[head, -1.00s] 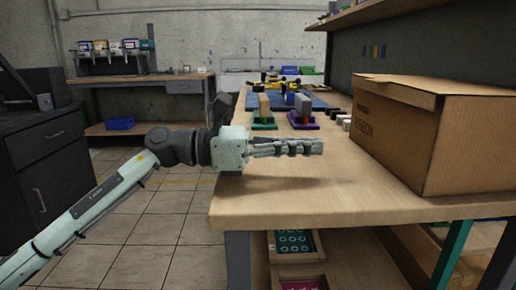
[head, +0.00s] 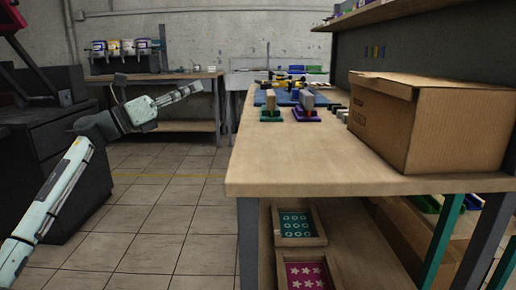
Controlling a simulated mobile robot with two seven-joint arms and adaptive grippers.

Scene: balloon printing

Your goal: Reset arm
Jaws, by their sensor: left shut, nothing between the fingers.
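My left arm comes in from the lower left and bends up over the tiled floor. My left gripper (head: 187,90) is shut and empty, pointing up and to the right. It is in the air left of the wooden workbench (head: 300,172), clear of it. My right gripper is not in view.
A cardboard box (head: 430,122) stands on the bench at the right. Green (head: 271,115) and purple (head: 306,114) stands with blocks sit farther back. Trays with teal (head: 295,225) and pink (head: 306,274) patterned sheets lie below. A dark cabinet (head: 60,160) is at the left.

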